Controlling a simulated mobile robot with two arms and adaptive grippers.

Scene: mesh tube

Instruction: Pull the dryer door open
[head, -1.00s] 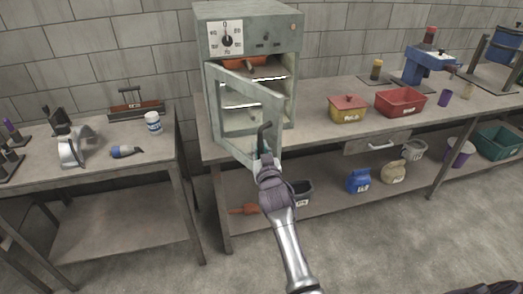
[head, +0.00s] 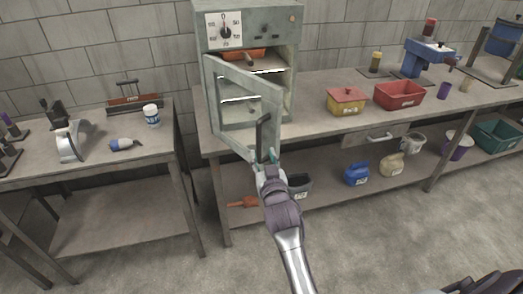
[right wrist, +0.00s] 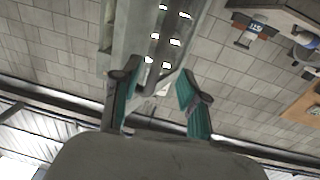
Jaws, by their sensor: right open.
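The dryer (head: 262,22) is a grey-green box with a dial, standing at the left end of the long bench. Its door (head: 232,98) stands partly open, swung out toward me, and the lit shelves show behind it. A dark upright handle (head: 263,133) is on the door's right side. My right gripper (head: 268,161) is open just below and in front of the handle. In the right wrist view its two teal-padded fingers (right wrist: 157,88) are spread apart, with nothing clearly gripped between them.
A low table (head: 105,200) stands at the left with a white jar (head: 151,115) and tools. The long bench carries a yellow bin (head: 346,101) and a red bin (head: 400,95). Its lower shelf holds a blue bag (head: 357,173).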

